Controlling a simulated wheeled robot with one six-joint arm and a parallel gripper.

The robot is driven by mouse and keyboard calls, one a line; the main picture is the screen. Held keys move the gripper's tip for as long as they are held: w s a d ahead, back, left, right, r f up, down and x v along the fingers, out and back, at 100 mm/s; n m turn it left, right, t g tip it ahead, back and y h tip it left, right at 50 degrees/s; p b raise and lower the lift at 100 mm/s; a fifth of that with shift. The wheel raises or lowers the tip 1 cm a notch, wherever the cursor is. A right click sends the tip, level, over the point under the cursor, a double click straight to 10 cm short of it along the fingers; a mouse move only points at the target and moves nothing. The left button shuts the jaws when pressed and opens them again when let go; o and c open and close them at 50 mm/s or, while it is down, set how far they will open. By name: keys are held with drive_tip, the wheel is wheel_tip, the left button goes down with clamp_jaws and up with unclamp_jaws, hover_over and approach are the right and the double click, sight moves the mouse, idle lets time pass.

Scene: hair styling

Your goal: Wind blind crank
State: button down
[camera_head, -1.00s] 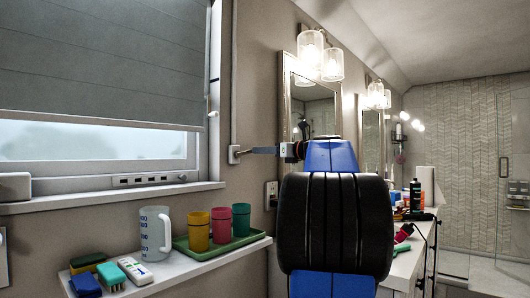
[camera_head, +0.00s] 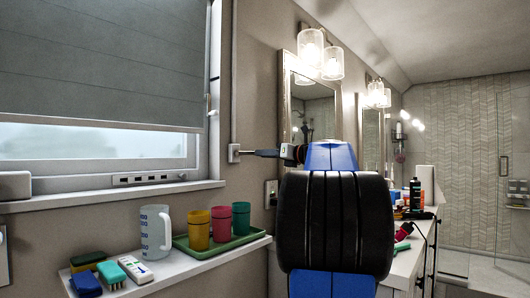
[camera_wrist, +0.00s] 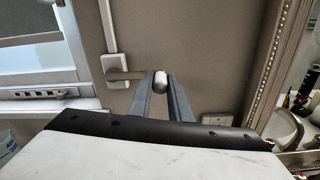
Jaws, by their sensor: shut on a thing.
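The crank's pale box (camera_wrist: 116,70) is fixed to the wall right of the window, and a short crank arm (camera_wrist: 130,75) reaches right from it to a pale rounded knob (camera_wrist: 160,83). My gripper (camera_wrist: 160,92) is shut on this knob, its two grey fingers on either side. In the head view, my gripper (camera_head: 256,153) reaches left to the crank box (camera_head: 234,153); the knob is too small to make out there. The grey blind (camera_head: 100,65) covers the upper window, with bright glass below its bottom edge.
A white shelf (camera_head: 190,269) below the window holds a measuring jug (camera_head: 155,232), a green tray (camera_head: 222,246) with coloured cups, and brushes. Mirrors and lamps line the wall at right, above a cluttered counter. A wall outlet (camera_head: 271,193) is below the gripper.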

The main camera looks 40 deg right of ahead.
drive_tip(key=a+f+m, duration=0.8)
drive_tip(key=shift+s+a+f+m, duration=0.2)
drive_tip(key=shift+s+a+m, duration=0.1)
drive_tip(key=shift+s+a, duration=0.1)
idle(0.7)
drive_tip(key=shift+a+r, duration=0.15)
drive_tip(key=shift+r, duration=0.05)
idle(0.6)
drive_tip(key=c, duration=1.6)
unclamp_jaws()
drive_tip(key=shift+a, duration=0.1)
drive_tip(key=shift+c, duration=0.2)
drive_tip(key=s+d, duration=0.1)
drive_tip(key=s, duration=1.6)
drive_tip(key=shift+d+f, duration=0.3)
drive_tip(key=shift+d, duration=0.05)
